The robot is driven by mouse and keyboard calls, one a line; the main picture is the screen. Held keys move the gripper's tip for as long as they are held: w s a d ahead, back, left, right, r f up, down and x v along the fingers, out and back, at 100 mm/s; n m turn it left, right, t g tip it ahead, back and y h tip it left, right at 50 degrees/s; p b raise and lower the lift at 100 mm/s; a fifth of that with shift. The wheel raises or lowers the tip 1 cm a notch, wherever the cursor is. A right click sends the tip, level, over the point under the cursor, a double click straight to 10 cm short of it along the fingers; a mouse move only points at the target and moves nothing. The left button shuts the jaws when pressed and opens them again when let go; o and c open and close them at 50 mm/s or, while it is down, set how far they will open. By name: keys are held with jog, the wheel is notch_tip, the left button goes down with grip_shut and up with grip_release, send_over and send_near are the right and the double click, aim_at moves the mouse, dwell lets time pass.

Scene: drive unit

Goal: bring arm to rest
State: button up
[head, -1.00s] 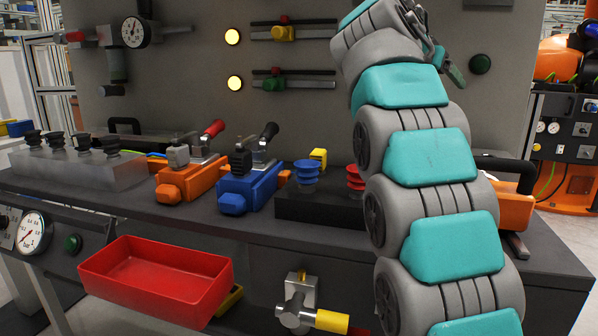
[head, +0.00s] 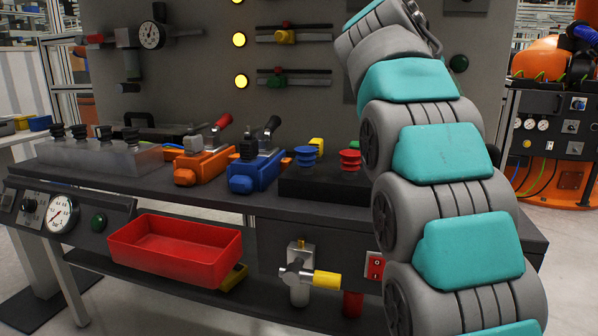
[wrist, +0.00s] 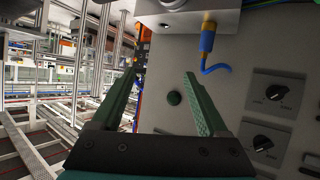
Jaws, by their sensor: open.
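My arm, teal and grey, rises along the right of the head view and bends over at the top edge. Its end is at the top and partly cut off, so the fingers do not show clearly there. In the wrist view my gripper (wrist: 158,105) has its two green fingers spread wide apart with nothing between them.
A red tray (head: 175,250) and a yellow-handled valve (head: 305,277) are at the bench front. An orange machine (head: 555,160) stands behind at right.

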jog(key=s+a+f+n+g+y+b, duration=0.1)
jog(key=s+a+f+n+g+y, duration=0.2)
jog(key=s+f, duration=1.2)
jog(key=s+a+f+n+g+y+b, duration=0.1)
jog(key=s+a+f+n+g+y, duration=0.2)
jog(key=s+f, duration=1.3)
jog(key=s+a+f+n+g+y+b, duration=0.1)
jog(key=s+a+f+n+g+y, duration=0.1)
jog(key=s+a+f, duration=0.6)
jog(key=shift+s+a+f+n+g+y, duration=0.4)
jog(key=shift+s+f+g+y, duration=0.55)
jog(key=shift+s+f, duration=3.05)
jog(key=shift+w+f, duration=0.1)
jog(key=shift+w, duration=0.05)
